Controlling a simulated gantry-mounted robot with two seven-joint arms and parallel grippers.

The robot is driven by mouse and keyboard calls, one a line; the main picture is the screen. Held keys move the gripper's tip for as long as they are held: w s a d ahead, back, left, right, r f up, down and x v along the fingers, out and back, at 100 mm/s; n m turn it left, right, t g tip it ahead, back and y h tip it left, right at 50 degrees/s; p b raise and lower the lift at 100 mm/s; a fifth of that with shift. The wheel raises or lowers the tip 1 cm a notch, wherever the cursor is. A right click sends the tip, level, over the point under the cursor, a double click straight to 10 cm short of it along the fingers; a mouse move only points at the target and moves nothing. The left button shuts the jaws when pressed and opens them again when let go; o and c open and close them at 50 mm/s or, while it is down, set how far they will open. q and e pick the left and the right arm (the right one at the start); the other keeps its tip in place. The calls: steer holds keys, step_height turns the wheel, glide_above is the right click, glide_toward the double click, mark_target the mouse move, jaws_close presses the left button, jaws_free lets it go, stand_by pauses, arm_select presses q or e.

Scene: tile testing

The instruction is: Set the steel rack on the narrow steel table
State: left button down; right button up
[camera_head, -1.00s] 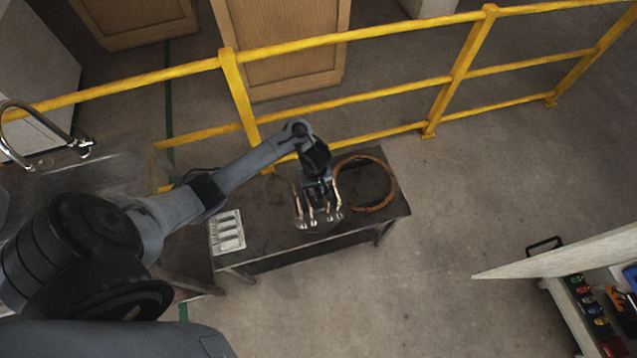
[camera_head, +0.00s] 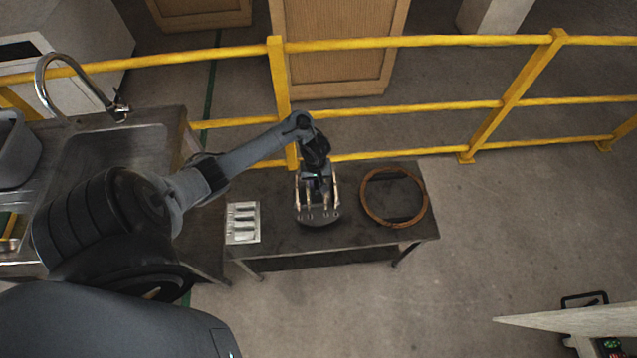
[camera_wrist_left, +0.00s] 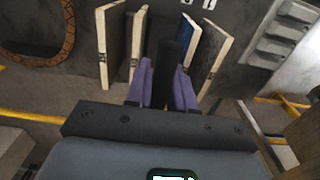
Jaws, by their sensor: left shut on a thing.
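The steel rack (camera_head: 320,219) has a rounded dark base and holds several upright tiles (camera_wrist_left: 135,45) in pale and dark colours. My left gripper (camera_head: 317,178) points down over it. In the left wrist view its purple fingertips (camera_wrist_left: 167,92) are shut on the rack's dark central handle (camera_wrist_left: 170,65), with tiles on both sides. The rack is over the middle of the narrow steel table (camera_head: 282,190), between the ring and the grey tray. I cannot tell whether its base touches the tabletop. My right gripper is not in view.
A brown ring (camera_head: 366,209) lies on the table's right part, and a grey slotted tray (camera_head: 242,222) on its left end. A sink unit (camera_head: 110,150) stands left of the table. Yellow railing (camera_head: 400,107) runs behind it. Floor in front is open.

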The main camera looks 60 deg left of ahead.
mark_target(316, 195)
arm_select(q)
steer(key=shift+f+b, duration=1.1)
steer(key=shift+f, duration=0.8)
steer(key=shift+r, duration=0.1)
steer(key=c, duration=1.4)
jaws_free()
steer(key=shift+f, duration=0.25)
steer(key=o, duration=0.4)
steer(key=shift+o, duration=0.2)
steer(key=shift+r, duration=0.1)
